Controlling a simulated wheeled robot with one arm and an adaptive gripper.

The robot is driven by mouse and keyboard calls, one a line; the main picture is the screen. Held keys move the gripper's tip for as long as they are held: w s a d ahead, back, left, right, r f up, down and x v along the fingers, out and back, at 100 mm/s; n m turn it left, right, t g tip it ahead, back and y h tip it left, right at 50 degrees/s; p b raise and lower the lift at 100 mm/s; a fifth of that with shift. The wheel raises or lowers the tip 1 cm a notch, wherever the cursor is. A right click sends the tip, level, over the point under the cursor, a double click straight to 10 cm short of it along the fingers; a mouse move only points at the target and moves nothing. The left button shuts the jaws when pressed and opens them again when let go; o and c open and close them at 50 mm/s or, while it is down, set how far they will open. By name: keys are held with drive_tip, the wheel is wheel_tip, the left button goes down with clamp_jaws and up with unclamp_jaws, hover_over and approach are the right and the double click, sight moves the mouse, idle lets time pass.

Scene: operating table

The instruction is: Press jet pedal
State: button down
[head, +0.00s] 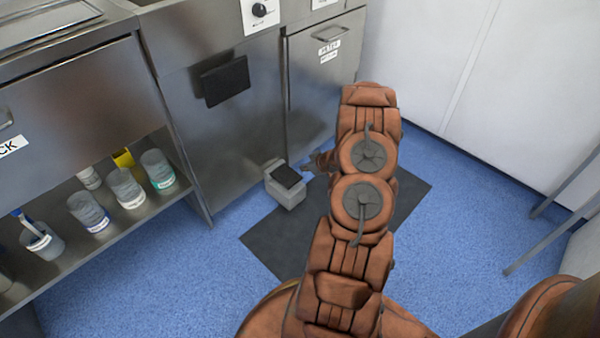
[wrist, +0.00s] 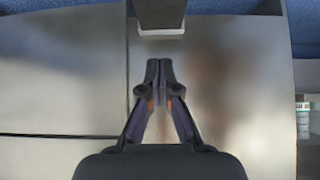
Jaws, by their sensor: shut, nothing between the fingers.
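The pedal (head: 286,186) is a small light-grey box with a sloped black top, standing on the floor in front of the steel cabinet. My gripper (head: 310,165) is low, just to the right of the pedal in the head view and partly hidden by my arm. In the wrist view my gripper (wrist: 159,68) has its fingertips together with nothing between them. A grey block with a pale edge, which looks like the pedal (wrist: 160,25), is at the top of that view, apart from the fingertips. I see no contact with the pedal.
The steel cabinet (head: 240,130) rises behind the pedal, with a black panel (head: 226,81) on its front. A dark mat (head: 275,243) lies on the blue floor. A low shelf (head: 110,225) with several tubs is at left. Grey rails (head: 550,230) stand at right.

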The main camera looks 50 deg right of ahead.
drive_tip(key=b, duration=0.3)
hover_over(290, 177)
drive_tip(key=s, duration=0.2)
wheel_tip(290, 177, down, 7)
drive_tip(key=shift+f, duration=0.1)
drive_tip(key=shift+s+f+b, duration=0.25)
drive_tip(key=shift+f+b, duration=0.1)
drive_tip(key=shift+f, duration=1.4)
